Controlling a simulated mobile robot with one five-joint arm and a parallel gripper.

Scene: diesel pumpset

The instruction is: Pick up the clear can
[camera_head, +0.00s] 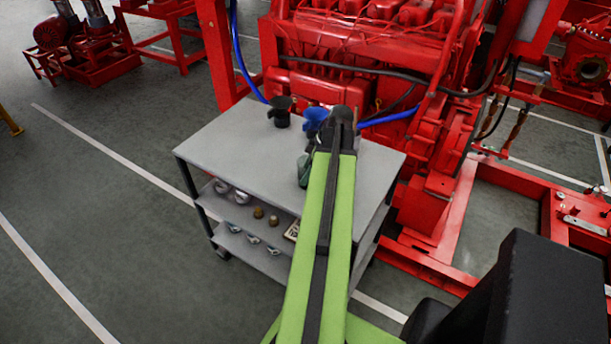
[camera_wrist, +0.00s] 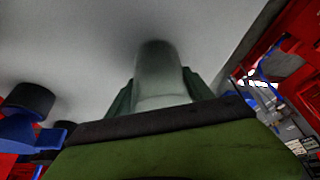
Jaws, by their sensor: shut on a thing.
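The clear can (camera_wrist: 158,68) is a pale, see-through grey-green cylinder in the middle of the wrist view. My gripper (camera_wrist: 157,84) is shut on it, with a dark green finger on each side. The near end of the can is hidden behind the gripper's dark edge. In the head view my green arm reaches over the cart and hides most of the gripper. A small grey-green shape shows at the arm's left side there, and I cannot tell whether it is can or finger. Whether the can touches the cart top is unclear.
The grey cart (camera_head: 235,160) has a mostly bare top. A dark cup-like object (camera_head: 279,112) and a blue one (camera_head: 315,117) stand near its back edge. Small metal parts lie on its lower shelves. A red engine (camera_head: 360,50) with hoses stands close behind.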

